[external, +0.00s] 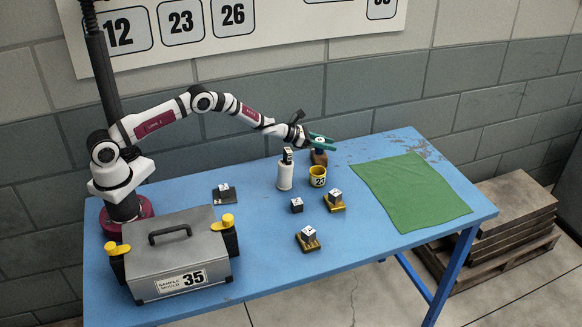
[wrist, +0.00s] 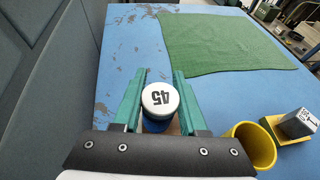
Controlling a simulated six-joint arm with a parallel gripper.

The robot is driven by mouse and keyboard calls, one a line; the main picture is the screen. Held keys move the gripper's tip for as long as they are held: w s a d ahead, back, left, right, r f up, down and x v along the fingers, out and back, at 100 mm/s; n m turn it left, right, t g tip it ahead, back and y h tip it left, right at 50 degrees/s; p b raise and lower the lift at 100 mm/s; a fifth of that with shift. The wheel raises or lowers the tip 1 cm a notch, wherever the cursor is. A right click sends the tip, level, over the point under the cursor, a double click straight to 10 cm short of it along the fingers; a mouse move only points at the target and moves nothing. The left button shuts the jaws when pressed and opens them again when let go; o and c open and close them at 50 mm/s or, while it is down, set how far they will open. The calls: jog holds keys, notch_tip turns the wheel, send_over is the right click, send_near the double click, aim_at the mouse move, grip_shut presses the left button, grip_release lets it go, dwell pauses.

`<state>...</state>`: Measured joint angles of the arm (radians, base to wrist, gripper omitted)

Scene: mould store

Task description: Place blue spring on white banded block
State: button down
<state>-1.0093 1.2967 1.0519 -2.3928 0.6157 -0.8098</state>
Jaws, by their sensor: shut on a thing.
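Several small blocks stand on the table: a grey one on a yellow base (external: 335,195), another grey one on a yellow base (external: 308,235), and a dark one (external: 297,205). I cannot make out which block is white banded.
A yellow cup (external: 318,176) and a white cylinder (external: 285,177) with a dark cube on top stand close to my gripper. A green cloth (external: 412,190) covers the table's right part. A grey mould box (external: 176,255) stands front left. The blue table's (external: 262,262) front middle is clear.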

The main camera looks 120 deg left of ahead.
jog(key=shift+c, duration=2.2)
grip_release()
